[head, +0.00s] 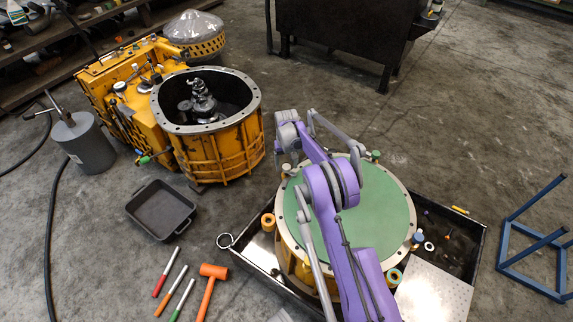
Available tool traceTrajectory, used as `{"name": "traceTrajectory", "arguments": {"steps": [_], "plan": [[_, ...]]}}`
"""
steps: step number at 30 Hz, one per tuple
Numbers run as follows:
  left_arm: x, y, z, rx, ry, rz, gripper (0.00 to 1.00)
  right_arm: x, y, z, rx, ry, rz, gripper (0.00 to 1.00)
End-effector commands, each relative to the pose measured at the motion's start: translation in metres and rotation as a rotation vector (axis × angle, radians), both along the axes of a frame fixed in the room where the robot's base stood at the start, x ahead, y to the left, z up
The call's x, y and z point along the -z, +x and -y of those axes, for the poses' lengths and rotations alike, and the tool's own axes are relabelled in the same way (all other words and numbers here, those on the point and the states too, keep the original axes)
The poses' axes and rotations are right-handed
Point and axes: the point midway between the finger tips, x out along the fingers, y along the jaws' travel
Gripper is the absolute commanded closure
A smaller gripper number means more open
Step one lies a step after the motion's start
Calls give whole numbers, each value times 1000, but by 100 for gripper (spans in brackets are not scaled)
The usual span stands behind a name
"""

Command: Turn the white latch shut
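I cannot make out a white latch in the head view. My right arm, purple and grey, comes in from the bottom right and reaches over the round green-topped housing (380,217). Its far end, with my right gripper (290,138), is over the left back edge of that housing. The fingertips are too small and overlapped by the arm to tell whether they are open or shut. My arm hides part of the green top and its rim. My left gripper is not in view.
The housing stands in a dark tray (474,246) with small parts. An open yellow transmission case (228,142) stands at back left. A black pan (160,209), an orange hammer (209,284) and markers lie on the floor. A blue frame (530,228) stands right.

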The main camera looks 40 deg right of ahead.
Motion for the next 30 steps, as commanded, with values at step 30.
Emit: {"name": "traceTrajectory", "arguments": {"steps": [30], "plan": [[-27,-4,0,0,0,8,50,-107,0,0,0,0,-1,28]]}}
